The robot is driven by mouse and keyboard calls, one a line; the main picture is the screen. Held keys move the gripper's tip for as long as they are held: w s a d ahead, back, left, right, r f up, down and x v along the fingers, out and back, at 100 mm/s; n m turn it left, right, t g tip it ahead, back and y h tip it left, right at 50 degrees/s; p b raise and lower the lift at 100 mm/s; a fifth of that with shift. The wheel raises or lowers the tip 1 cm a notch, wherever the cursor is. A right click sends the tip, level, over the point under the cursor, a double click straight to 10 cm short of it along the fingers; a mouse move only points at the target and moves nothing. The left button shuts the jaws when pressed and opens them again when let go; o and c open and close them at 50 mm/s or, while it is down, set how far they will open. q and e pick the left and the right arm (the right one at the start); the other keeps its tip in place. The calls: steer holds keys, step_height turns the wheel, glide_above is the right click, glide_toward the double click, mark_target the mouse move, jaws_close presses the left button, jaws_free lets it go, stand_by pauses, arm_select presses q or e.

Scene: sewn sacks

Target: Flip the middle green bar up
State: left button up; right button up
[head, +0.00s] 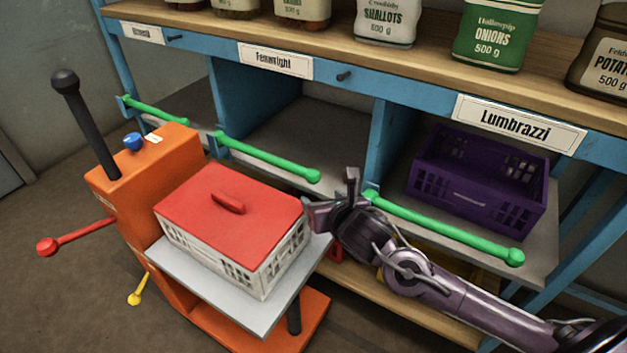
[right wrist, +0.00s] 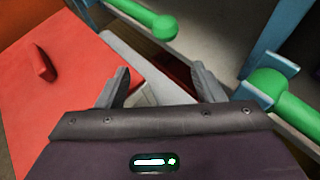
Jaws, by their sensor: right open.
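The middle green bar (head: 265,157) lies down across the front of the middle shelf bay, below the Fennwright label. Its round knob end (head: 313,176) is at the right, and it also shows at the top of the right wrist view (right wrist: 163,27). My right gripper (head: 329,190) is open and empty, just right of and in front of that knob, apart from it. In the right wrist view its two fingers (right wrist: 160,78) are spread, with the knob beyond them. My left gripper is not in view.
A left green bar (head: 155,109) and right green bar (head: 445,228) cross the neighbouring bays. A purple crate (head: 478,185) sits in the right bay. A white crate with red lid (head: 230,205) stands on the orange cart's grey platform (head: 220,295). The middle bay looks empty.

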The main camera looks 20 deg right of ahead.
mark_target(314, 177)
steer(key=w+n, duration=0.1)
steer(key=w, duration=0.2)
steer(key=w+f+n, duration=0.1)
steer(key=w, duration=0.2)
steer(key=w+d+n, duration=0.1)
steer(key=w, duration=0.2)
steer(key=shift+f+t+b, duration=0.25)
steer(key=shift+t+b, duration=0.1)
steer(key=shift+t, duration=0.05)
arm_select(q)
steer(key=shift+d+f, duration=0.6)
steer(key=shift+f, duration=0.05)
arm_select(e)
steer(key=shift+c, duration=0.3)
jaws_close()
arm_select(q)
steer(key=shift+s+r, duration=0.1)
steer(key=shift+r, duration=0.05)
arm_select(e)
steer(key=shift+r, duration=0.1)
